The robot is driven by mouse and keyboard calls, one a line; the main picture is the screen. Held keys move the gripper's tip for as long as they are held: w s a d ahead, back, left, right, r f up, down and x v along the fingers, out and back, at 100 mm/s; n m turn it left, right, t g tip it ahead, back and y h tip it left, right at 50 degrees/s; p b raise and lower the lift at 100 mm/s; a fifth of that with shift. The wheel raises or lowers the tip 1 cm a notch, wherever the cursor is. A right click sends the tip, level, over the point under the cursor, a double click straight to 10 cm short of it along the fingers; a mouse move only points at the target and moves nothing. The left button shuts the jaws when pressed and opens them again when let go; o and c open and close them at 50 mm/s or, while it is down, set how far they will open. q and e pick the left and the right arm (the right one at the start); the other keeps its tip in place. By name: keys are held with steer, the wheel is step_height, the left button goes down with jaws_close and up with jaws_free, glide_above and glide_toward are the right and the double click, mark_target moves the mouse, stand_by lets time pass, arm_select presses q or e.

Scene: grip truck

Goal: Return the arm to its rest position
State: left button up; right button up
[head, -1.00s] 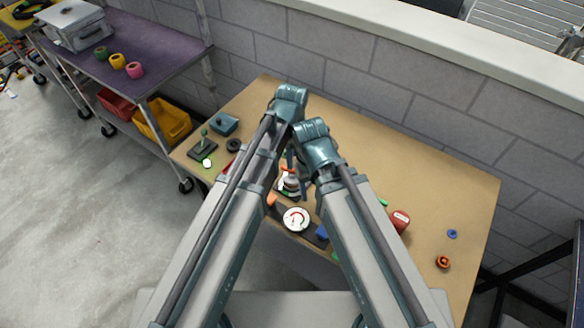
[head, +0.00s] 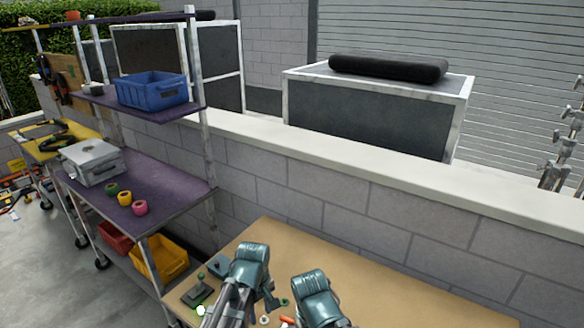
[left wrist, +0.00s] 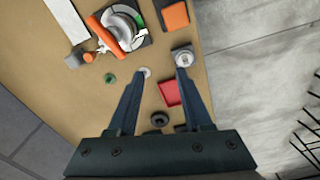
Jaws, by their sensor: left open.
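My left arm (head: 249,272) reaches over the tan table in the head view, with its teal joint near the table's left part. In the left wrist view my left gripper (left wrist: 156,76) is open, with its two dark fingers apart and nothing held between them. It is above the table top (left wrist: 65,75). My right arm (head: 318,302) shows at the bottom of the head view, beside the left one. Its gripper is out of the picture.
Below the left gripper lie a red block (left wrist: 169,93), a dark ring (left wrist: 160,119), a green knob (left wrist: 110,78) and an orange-handled device (left wrist: 102,34). A purple shelf cart (head: 165,185) stands left of the table (head: 385,277). A block wall (head: 340,195) runs behind.

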arm_select(q)
steer(key=s+a+m, duration=0.4)
steer(key=a+m, duration=0.4)
steer(key=s+d+m+y, duration=0.1)
steer(key=s+d+m, duration=0.3)
steer(key=d, duration=0.6)
steer(key=shift+s+d+g, duration=0.3)
steer(key=shift+s, duration=0.65)
steer(key=shift+a, duration=0.1)
